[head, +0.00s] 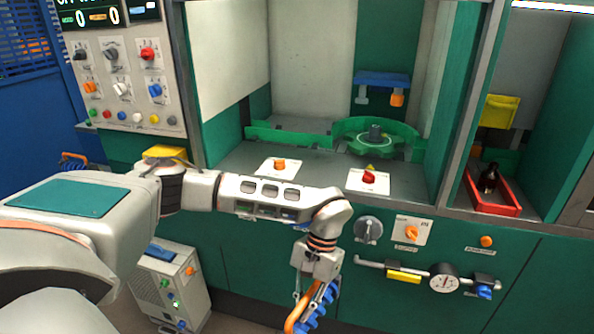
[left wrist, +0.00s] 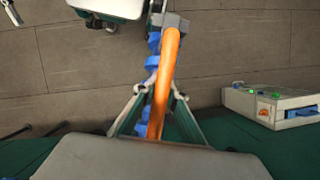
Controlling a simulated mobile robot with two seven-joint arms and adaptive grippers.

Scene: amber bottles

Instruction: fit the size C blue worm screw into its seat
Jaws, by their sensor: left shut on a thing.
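The blue worm screw (head: 322,307) hangs from my left gripper (head: 316,287) at the bottom of the head view, in front of the green cabinet. A curved orange bar (head: 299,316) runs alongside it. In the left wrist view the blue screw (left wrist: 153,62) shows partly behind the orange bar (left wrist: 168,60), with a grey piece at the far end. My left gripper (left wrist: 159,95) is shut there, its fingers on either side. The exact contact is partly hidden. I cannot make out a size mark or identify the seat. My right gripper is not in view.
A gauge (head: 444,283) and pipe project from the cabinet front. A grey box (head: 172,288) stands on the floor.

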